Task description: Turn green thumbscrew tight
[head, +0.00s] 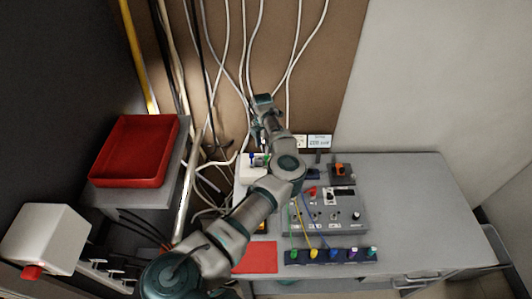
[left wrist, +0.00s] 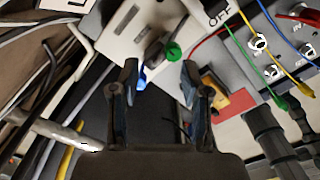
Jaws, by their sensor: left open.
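The green thumbscrew (left wrist: 173,52) shows in the left wrist view as a round green knob on a white device (left wrist: 142,28). My left gripper (left wrist: 158,76) is open, with one finger on each side of the picture's middle. The green knob is ahead of the gap between the fingers, nearer the right one, and is not gripped. A blue piece (left wrist: 141,78) shows between the fingers, close to the left fingertip. In the head view the white device (head: 248,172) is partly hidden by my left arm, and my fingertips are hard to make out. My right gripper is not seen.
A grey control box (head: 340,217) with cables stands right of my arm. A row of coloured connectors (head: 330,256) and a red mat (head: 256,258) lie in front. A red tray (head: 135,150) stands at left. Several cables hang behind. The table's right side (head: 425,205) is clear.

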